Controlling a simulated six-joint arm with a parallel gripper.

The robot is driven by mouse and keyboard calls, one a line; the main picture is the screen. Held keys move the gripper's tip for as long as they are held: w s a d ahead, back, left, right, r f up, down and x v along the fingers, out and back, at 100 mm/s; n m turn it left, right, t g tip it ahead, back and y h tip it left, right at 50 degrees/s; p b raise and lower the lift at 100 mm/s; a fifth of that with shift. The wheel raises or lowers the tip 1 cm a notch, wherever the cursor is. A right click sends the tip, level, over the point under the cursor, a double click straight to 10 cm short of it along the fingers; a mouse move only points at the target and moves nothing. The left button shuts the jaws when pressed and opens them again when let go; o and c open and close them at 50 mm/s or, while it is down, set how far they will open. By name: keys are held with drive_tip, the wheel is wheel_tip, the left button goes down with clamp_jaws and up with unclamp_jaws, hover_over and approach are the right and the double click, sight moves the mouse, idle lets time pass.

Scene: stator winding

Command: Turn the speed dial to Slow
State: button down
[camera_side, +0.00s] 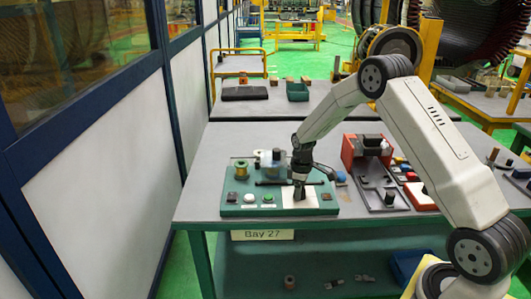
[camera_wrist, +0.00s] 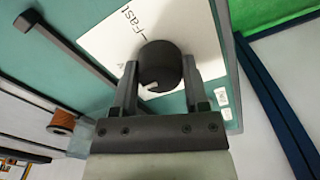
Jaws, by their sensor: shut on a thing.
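The speed dial is a dark round knob (camera_wrist: 160,64) on a white plate (camera_wrist: 105,44) in the wrist view. "Fast" is printed on the plate to the upper left of the knob; a Slow label cannot be made out. A small pale mark shows on the knob's lower part. My gripper (camera_wrist: 160,80) is shut on the knob, one finger on each side. In the side view my gripper (camera_side: 299,190) points down onto the white plate (camera_side: 310,201) at the right part of the green control panel (camera_side: 275,211); the knob is mostly hidden there.
Buttons (camera_side: 250,197) sit left of the plate. A dark bar (camera_side: 272,183) and a spool (camera_side: 241,170) stand behind it. A red unit (camera_side: 352,150) and a grey fixture (camera_side: 375,185) lie to the right. A panelled wall (camera_side: 100,180) borders the table's left side.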

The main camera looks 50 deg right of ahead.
drive_tip(key=shift+c, duration=0.5)
unclamp_jaws()
drive_tip(key=shift+r, duration=0.1)
drive_tip(key=shift+r, duration=3.85)
drive_tip(key=s+a+r+m+t, duration=0.1)
drive_tip(key=s+a+m, duration=0.1)
drive_tip(key=s+a, duration=0.6)
drive_tip(key=s+a+r+m+t, duration=0.1)
drive_tip(key=s+a+r+m, duration=0.1)
drive_tip(key=s+a, duration=0.7)
drive_tip(key=shift+s+a+r+m+t, duration=0.15)
drive_tip(key=shift+s+r+m+t, duration=0.15)
drive_tip(key=shift+s, duration=0.8)
